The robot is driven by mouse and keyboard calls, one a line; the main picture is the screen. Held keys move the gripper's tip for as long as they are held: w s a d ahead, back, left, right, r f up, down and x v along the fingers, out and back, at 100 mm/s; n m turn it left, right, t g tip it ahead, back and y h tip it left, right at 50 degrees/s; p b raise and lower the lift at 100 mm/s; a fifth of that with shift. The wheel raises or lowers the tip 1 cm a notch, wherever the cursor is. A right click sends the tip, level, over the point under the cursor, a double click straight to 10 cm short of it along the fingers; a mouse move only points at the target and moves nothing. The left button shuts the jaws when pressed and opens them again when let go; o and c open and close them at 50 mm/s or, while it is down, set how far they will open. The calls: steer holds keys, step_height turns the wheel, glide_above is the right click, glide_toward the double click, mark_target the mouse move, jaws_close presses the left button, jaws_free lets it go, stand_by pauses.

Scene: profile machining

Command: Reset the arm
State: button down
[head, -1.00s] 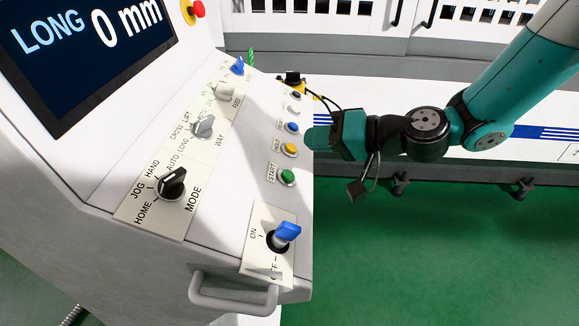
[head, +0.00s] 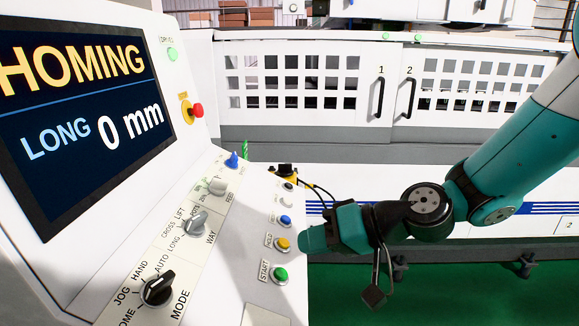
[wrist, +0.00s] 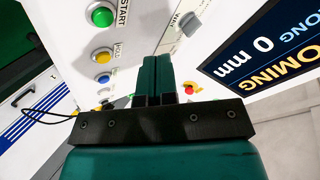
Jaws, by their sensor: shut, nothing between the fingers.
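My gripper (head: 306,238) hovers at the right edge of the control panel, close to the yellow HOLD button (head: 282,243) in the head view. In the wrist view its two teal fingers (wrist: 156,75) are together with nothing between them. My teal and black arm reaches in from the right. I cannot tell from the head view whether the fingertips touch the panel.
The console screen (head: 80,110) reads HOMING and LONG 0 mm. A green START button (head: 280,274), a blue button (head: 285,221), a black MODE knob (head: 158,288) and a red stop button (head: 197,111) are on the console. White machine doors (head: 290,85) stand behind.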

steer(key=s+d+r+n+g+h, duration=0.1)
steer(key=s+d+h, duration=0.3)
steer(key=s, duration=0.5)
steer(key=s+d+r+n+g+h, duration=0.1)
steer(key=s+d+r+h, duration=0.2)
steer(key=s+d, duration=0.4)
steer(key=shift+s+d+r+g+h, duration=0.2)
steer(key=shift+s+g+h, duration=0.3)
steer(key=shift+s, duration=0.7)
